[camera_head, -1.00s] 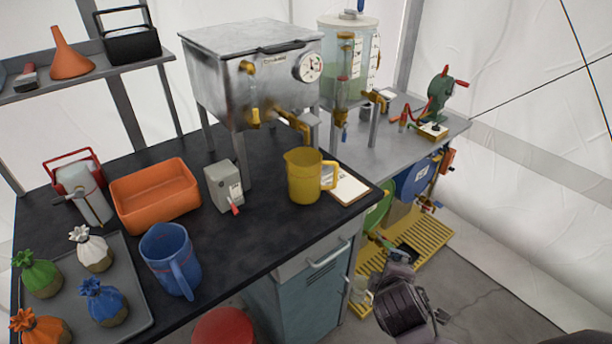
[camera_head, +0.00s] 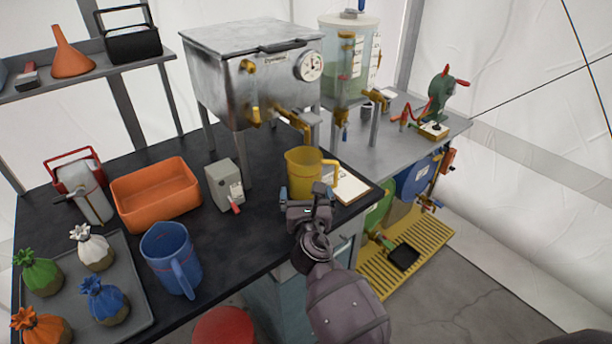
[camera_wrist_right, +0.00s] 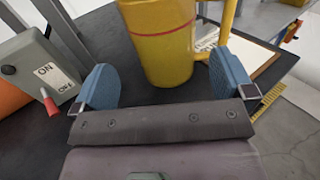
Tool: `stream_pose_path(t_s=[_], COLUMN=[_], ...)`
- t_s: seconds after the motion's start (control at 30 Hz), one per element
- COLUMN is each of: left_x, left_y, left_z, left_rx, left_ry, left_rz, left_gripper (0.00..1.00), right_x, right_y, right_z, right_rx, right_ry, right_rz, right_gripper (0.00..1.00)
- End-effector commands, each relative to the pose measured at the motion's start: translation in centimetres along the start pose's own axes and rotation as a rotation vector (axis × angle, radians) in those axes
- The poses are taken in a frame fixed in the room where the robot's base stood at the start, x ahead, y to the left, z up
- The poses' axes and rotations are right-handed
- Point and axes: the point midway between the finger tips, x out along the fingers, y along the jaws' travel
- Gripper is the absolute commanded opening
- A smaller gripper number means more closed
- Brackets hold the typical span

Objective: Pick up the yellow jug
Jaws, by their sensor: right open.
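The yellow jug (camera_head: 305,168) stands upright on the dark worktop (camera_head: 262,229), below the brass tap of the metal tank, with its handle toward the right. In the right wrist view the jug (camera_wrist_right: 164,45) shows a red line around its body. My right gripper (camera_head: 306,194) is open just in front of the jug, and hides its lower part in the head view. In the right wrist view its two blue finger pads (camera_wrist_right: 160,82) are spread wide, with the jug ahead between them and not gripped. My left gripper is not in view.
A grey switch box (camera_head: 224,185) with a red lever stands left of the jug. A clipboard (camera_head: 352,186) lies to its right. The metal tank (camera_head: 252,75) stands behind on legs. A blue jug (camera_head: 170,260) and an orange bin (camera_head: 155,195) are further left.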

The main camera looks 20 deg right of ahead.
Motion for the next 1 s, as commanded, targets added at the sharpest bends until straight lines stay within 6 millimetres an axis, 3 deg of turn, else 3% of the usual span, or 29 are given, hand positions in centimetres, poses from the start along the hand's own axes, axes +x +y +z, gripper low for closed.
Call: stream_pose_path(t_s=[0.2, 0.47, 0.73, 1.0], left_x=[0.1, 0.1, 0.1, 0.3], left_y=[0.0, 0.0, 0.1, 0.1], left_z=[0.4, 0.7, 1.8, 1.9], left_rx=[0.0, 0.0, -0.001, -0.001], left_ry=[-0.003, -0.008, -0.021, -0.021], left_rz=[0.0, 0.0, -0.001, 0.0], left_gripper=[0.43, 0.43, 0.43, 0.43], right_x=[2.9, 4.4, 7.8, 8.8], right_y=[-0.1, -0.1, -0.2, -0.2], right_z=[-0.1, 0.0, -0.1, 0.0], right_rx=[0.003, 0.005, 0.005, 0.006], right_ry=[0.001, 0.001, 0.002, 0.003], right_rz=[-0.001, -0.002, -0.002, -0.002], right_gripper=[1.0, 1.0, 1.0, 1.0])
